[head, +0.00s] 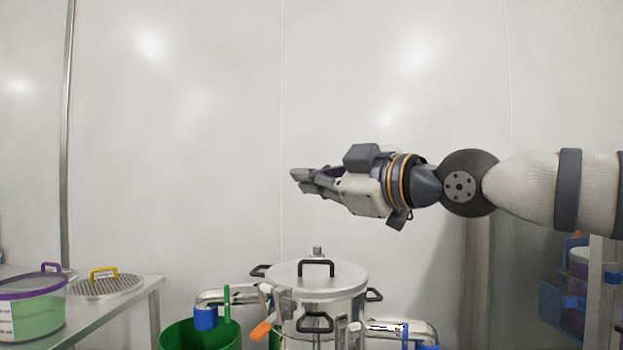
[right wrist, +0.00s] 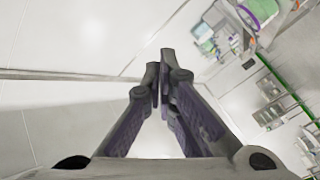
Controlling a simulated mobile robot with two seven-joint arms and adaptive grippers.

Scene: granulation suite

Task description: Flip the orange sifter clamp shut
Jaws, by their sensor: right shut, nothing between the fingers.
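The orange sifter clamp (head: 262,329) shows as an orange handle at the left side of the steel sifter (head: 318,278), low in the head view. The handle slants out down and to the left from the body. My right gripper (head: 298,175) is held in the air above the sifter lid, pointing left, well apart from the clamp. Its fingers are shut and empty; the fingertips also show close together in the right wrist view (right wrist: 158,75). The clamp cannot be made out in the right wrist view. My left gripper is not in view.
A green bin (head: 200,335) stands left of the sifter, below a steel pipe with a blue end. A steel table (head: 135,290) at the left holds a purple-rimmed container (head: 35,310) and a round sieve with a yellow handle (head: 104,284). A blue rack (head: 560,305) stands at the right.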

